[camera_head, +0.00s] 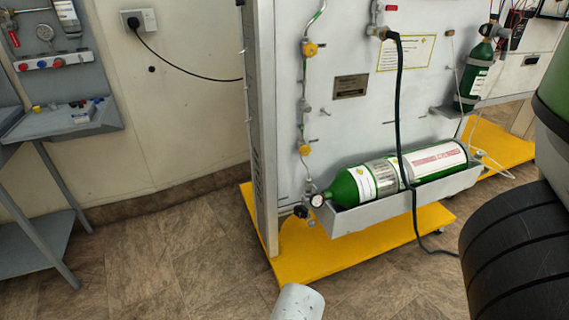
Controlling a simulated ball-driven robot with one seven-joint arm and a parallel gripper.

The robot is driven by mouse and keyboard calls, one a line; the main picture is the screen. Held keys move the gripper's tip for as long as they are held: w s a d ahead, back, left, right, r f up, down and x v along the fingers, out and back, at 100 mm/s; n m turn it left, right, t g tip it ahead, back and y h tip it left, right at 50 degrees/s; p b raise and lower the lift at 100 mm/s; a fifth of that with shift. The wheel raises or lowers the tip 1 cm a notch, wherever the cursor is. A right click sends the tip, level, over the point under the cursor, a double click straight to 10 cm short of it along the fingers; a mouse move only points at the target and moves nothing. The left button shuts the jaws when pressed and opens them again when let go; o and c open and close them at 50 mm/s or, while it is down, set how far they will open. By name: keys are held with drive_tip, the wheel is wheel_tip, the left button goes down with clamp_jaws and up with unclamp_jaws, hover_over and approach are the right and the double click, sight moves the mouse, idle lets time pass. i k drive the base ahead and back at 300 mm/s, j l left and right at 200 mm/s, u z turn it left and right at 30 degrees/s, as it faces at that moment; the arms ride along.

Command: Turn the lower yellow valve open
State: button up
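The lower yellow valve (304,149) is a small yellow knob on a thin vertical pipe. The pipe runs down the left side of the upright white panel (345,120). The upper yellow valve (309,49) sits higher on the same pipe. Whether either valve is open or closed cannot be told from here. My gripper is not in view. Nothing covers the lower valve, and nothing is touching it.
A green-and-white cylinder (420,163) lies in a grey trough (408,205) below the valve, with a gauge (317,201) at its left end. A black hose (398,120) hangs before the panel. The yellow base (300,262) juts out. Brown floor (180,265) is clear to the left.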

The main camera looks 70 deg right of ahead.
sight(305, 151)
drive_tip(key=j+z, duration=0.15)
drive_tip(key=z, duration=0.25)
drive_tip(key=j+z, duration=0.2)
drive_tip(key=z, duration=0.2)
drive_tip(key=j+z, duration=0.2)
drive_tip(key=z, duration=0.2)
drive_tip(key=i, duration=0.05)
